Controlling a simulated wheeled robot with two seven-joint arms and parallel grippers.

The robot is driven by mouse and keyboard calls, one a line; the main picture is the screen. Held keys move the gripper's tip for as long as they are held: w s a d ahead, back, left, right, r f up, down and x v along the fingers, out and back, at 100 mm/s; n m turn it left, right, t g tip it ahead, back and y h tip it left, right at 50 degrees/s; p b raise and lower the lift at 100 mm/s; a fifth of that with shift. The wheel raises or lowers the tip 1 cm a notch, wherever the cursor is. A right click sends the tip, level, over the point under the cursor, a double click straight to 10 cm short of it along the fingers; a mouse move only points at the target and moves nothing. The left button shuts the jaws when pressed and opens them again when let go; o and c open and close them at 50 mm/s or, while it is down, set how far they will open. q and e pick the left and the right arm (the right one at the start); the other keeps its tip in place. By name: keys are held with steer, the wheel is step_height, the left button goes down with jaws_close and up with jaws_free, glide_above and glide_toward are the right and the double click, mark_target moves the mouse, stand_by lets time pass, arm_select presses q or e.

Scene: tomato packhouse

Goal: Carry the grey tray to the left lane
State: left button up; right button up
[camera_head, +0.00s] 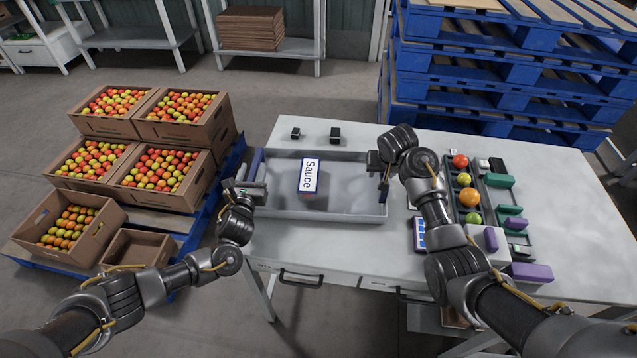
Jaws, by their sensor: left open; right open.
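The grey tray (345,213) lies flat on the white table. My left gripper (256,186) is open at the tray's left end wall, close to the rim. My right gripper (382,180) is open at the tray's right end wall. I cannot tell whether either touches the tray. I cannot make out a marked left lane.
Two small black blocks (335,134) stand behind the tray. To the right are a dark rack (469,184) with several tomatoes, green and purple blocks, and a blue-white item (419,232). Tomato boxes (190,130) stand on a pallet at left; blue pallets (470,75) stand behind the table.

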arm_select(q)
steer(key=shift+w, duration=0.25)
arm_select(e)
steer(key=shift+w+f, duration=0.1)
steer(key=shift+f, duration=0.1)
arm_select(q)
steer(key=shift+c, duration=0.2)
arm_select(e)
steer(key=shift+c, duration=0.2)
arm_select(q)
jaws_close()
arm_select(e)
jaws_close()
